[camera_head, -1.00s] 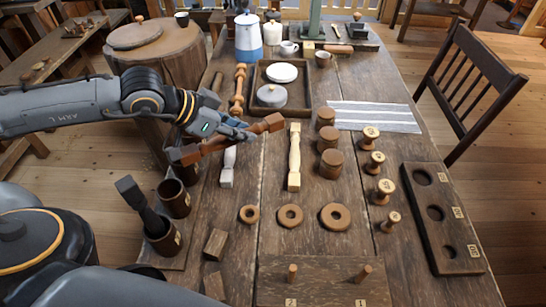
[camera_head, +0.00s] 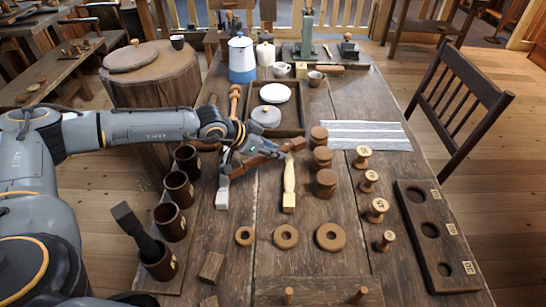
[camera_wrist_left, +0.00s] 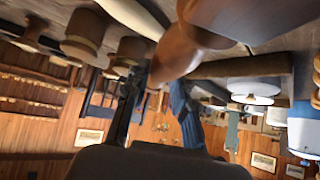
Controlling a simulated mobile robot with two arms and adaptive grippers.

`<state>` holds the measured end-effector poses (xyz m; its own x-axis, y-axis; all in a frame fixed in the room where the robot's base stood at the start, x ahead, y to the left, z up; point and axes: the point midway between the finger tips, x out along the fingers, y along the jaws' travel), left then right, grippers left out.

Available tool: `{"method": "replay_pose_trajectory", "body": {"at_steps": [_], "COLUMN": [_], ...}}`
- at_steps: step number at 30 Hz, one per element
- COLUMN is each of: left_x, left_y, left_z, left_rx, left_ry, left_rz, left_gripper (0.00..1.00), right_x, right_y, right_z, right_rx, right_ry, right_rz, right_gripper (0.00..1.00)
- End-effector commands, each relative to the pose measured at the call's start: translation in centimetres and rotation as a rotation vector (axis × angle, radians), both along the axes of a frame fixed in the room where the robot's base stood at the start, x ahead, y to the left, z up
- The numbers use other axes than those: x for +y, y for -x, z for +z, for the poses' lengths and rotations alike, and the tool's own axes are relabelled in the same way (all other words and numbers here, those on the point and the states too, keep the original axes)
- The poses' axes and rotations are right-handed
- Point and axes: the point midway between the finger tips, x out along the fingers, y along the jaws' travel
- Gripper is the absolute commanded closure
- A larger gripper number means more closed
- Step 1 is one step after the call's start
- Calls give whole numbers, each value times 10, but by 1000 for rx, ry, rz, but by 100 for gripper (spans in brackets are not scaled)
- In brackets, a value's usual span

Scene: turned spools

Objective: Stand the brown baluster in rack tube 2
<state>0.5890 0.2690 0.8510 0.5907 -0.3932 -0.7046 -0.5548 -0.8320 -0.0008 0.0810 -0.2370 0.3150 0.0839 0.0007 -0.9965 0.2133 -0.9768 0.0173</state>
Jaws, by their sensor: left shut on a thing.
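In the left wrist view the brown baluster (camera_wrist_left: 176,55) fills the space between and beyond the fingers (camera_wrist_left: 158,92). The rack (camera_head: 180,225) stands at the table's left edge with several dark tubes in a row. The nearest tube (camera_head: 158,265) holds a dark square-ended piece, tilted; the others look empty. The tube numbers are too small to read. My right gripper is out of view.
A tray (camera_head: 296,131) lies behind. A board with holes (camera_head: 430,262) is far right.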

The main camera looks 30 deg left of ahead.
Motion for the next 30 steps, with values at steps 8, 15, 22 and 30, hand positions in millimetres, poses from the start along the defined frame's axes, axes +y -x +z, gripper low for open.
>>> {"method": "replay_pose_trajectory", "body": {"at_steps": [8,15,22,30], "left_x": [0,0,0,0], "left_y": [-1,-1,-1,-1], "left_z": [-31,-33,-40,-42], "left_rx": [0,-1,-1,0], "left_ry": [1,1,1,0], "left_rz": [1,0,0,0], "left_gripper": [100,100,100,52], "right_x": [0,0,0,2], "right_y": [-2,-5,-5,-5], "right_z": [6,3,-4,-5], "right_rx": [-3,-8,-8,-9], "right_ry": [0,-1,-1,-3], "right_rz": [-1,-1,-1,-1], "right_gripper": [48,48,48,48]}}
